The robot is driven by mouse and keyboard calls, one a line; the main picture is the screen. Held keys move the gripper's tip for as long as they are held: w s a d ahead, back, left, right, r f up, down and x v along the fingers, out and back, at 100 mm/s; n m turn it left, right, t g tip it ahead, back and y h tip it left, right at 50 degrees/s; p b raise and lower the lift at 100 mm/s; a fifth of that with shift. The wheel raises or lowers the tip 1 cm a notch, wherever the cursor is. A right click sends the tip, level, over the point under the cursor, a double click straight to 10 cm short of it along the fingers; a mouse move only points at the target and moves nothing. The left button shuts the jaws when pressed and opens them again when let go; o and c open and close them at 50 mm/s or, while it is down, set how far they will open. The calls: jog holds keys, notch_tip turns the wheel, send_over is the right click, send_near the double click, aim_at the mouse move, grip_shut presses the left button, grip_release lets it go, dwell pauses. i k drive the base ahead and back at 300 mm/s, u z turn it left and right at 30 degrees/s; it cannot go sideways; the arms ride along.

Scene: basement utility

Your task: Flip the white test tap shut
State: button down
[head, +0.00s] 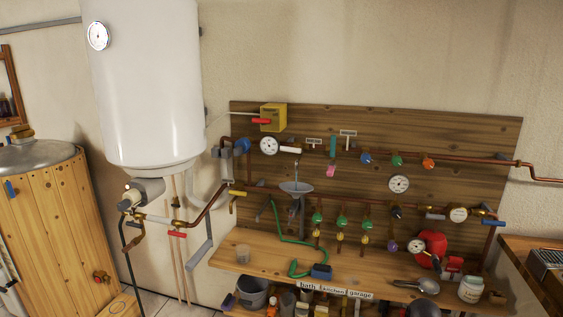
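A short white handle (291,150) lies roughly level along the upper copper pipe, just right of a round gauge (269,146). Another pale, whitish lever (155,218) shows on the pipework under the white water heater (145,80). Neither carries a readable label here, so I cannot tell which one is the test tap. Both are too small to tell whether the valve is open or shut. My gripper is not in view.
A wooden pipe board (450,140) carries coloured knobs, gauges and a grey funnel (296,187). The shelf (235,254) below holds a clear cup, green hose, ladle and white jar. A wooden barrel (50,220) stands left; a wooden bench (525,262) is at right.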

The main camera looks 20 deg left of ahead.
aim_at(298, 150)
jog(key=z, duration=0.8)
jog(key=k, duration=0.15)
jog(key=u, duration=2)
jog(key=i, duration=0.8)
jog(key=z, duration=0.95)
